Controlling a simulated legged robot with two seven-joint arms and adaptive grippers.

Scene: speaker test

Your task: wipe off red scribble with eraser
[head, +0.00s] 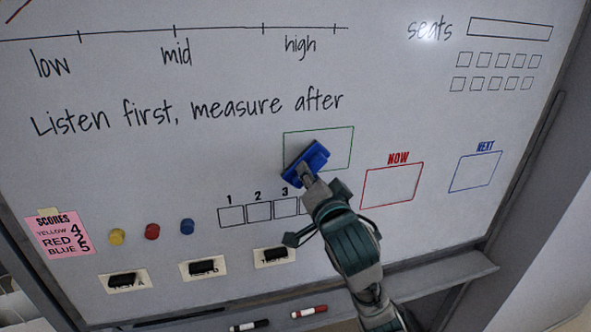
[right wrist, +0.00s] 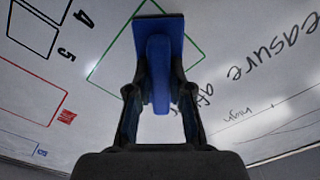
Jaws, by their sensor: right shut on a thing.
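My right gripper (head: 306,177) is shut on the handle of a blue eraser (head: 308,158), which has a dark pad. The eraser is at the whiteboard (head: 400,90), over the lower left part of a green-outlined box (head: 336,146); I cannot tell if the pad touches. In the right wrist view the eraser (right wrist: 158,62) sits between both fingers (right wrist: 158,100), covering part of the green outline. I see no red scribble in the green box; what lies behind the eraser is hidden. A short red stroke (head: 18,12) shows at the board's top left corner. My left gripper is not in view.
Numbered boxes (head: 258,211), a red NOW box (head: 392,186) and a blue NEXT box (head: 475,172) are drawn nearby. Yellow (head: 117,236), red (head: 152,231) and blue (head: 187,226) magnets, a pink score note (head: 64,234) and a marker ledge (head: 440,284) lie lower.

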